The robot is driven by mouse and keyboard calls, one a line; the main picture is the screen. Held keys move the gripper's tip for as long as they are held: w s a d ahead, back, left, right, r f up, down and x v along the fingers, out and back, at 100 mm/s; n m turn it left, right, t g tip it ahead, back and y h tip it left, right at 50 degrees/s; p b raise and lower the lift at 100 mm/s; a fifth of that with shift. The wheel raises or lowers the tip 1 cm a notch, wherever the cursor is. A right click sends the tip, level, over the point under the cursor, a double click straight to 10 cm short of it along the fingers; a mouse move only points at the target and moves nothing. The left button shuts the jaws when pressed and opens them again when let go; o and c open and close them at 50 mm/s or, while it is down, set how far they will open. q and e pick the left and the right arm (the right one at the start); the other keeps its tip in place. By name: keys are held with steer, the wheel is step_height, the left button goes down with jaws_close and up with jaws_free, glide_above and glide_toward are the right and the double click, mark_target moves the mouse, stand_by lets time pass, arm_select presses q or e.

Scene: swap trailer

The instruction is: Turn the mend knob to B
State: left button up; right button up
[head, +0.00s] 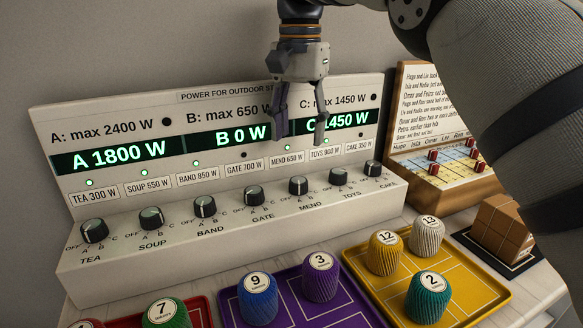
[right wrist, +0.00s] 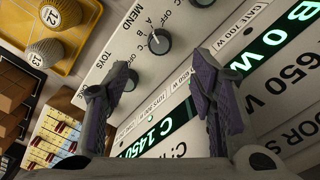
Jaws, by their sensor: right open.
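The mend knob (head: 298,185) is a dark round knob with a light cap on the sloped front of the white power panel (head: 75,265), between the gate knob (head: 254,195) and the toys knob (head: 338,176). In the right wrist view the mend knob (right wrist: 159,40) shows beyond the fingertips, with a white pointer line; I cannot tell surely which letter it marks. My right gripper (head: 301,132) is open and empty, fingers down, in front of the displays, above and apart from the mend knob. The displays read A 1800 W, B 0 W (head: 240,136), C 1450 W. My left gripper is out of view.
Numbered spools stand on a yellow tray (head: 474,311) and a purple tray (head: 345,314) in front of the panel. A wooden puzzle board (head: 450,190) and brown boxes (head: 500,225) are at the right. More knobs stand close on both sides of the mend knob.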

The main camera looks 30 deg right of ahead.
mark_target(299, 180)
step_height(299, 180, down, 10)
steer(key=shift+r+p, duration=0.1)
steer(key=shift+p, duration=0.4)
steer(key=c, duration=1.2)
